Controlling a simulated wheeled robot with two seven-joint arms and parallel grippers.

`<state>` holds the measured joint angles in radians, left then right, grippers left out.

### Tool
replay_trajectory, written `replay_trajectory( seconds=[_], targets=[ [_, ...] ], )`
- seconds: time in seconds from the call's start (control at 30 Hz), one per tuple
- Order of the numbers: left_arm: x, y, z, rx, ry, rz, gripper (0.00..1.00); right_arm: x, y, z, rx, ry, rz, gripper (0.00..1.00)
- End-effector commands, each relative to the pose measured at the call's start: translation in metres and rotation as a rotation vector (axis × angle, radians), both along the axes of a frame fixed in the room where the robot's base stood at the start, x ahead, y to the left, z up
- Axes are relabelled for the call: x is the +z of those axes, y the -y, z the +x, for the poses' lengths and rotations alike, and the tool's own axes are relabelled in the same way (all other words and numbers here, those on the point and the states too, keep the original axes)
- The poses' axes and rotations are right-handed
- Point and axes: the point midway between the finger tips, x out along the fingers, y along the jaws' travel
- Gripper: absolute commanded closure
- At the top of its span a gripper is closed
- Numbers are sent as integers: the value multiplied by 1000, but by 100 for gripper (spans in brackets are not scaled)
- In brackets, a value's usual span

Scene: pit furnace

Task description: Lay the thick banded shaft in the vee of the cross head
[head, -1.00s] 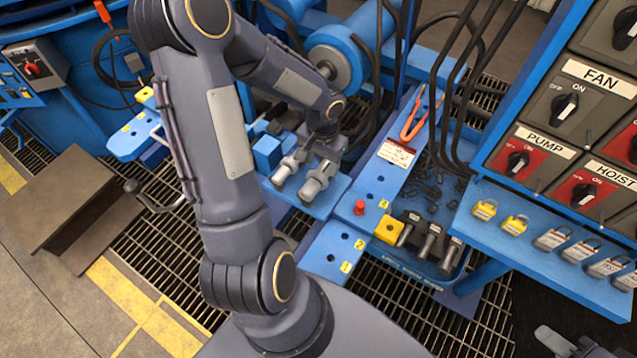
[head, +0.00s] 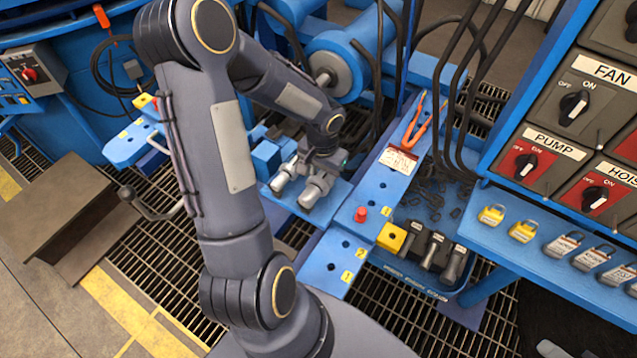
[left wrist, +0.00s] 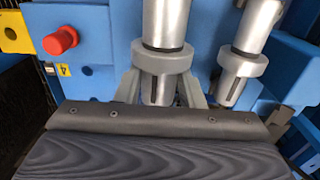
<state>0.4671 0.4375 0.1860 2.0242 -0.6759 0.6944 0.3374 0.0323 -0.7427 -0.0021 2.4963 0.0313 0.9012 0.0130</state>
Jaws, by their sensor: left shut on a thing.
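Two light grey metal shafts, each with a raised collar, lie side by side on a blue bench. The nearer shaft (head: 315,190) looks thicker; it also shows in the left wrist view (left wrist: 163,58). The other shaft (head: 285,175) lies just left of it in the head view and at the right in the wrist view (left wrist: 243,63). My left gripper (head: 322,164) is at the far end of the nearer shaft. In the wrist view its fingers (left wrist: 160,92) are on both sides of that shaft, just past the collar. I cannot tell which part is the cross head.
A red button (head: 360,214) and a yellow block (head: 392,237) stand close to the shafts. Dark cylindrical pieces (head: 432,250) lie in a blue tray at right. Black hoses hang behind it. A switch panel (head: 560,150) and padlocks edge the right side.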

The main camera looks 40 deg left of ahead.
Motion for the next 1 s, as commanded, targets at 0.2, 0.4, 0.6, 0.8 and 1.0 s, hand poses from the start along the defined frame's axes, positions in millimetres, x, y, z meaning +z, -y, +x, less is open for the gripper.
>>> replay_trajectory(
  seconds=[0.2,0.4,0.6,0.8,1.0],
  targets=[
    [0,0,0,0,0,0,100,0,0,0,0,0,0,64],
    [2,0,1,0,3,0,100,1,0,0,0,0,0,64],
    [9,0,1,0,3,1,100,7,0,0,0,0,0,64],
    [24,0,1,1,4,2,100,18,0,0,0,0,0,64],
    [37,0,1,1,3,1,100,29,0,0,0,0,0,64]
  ],
)
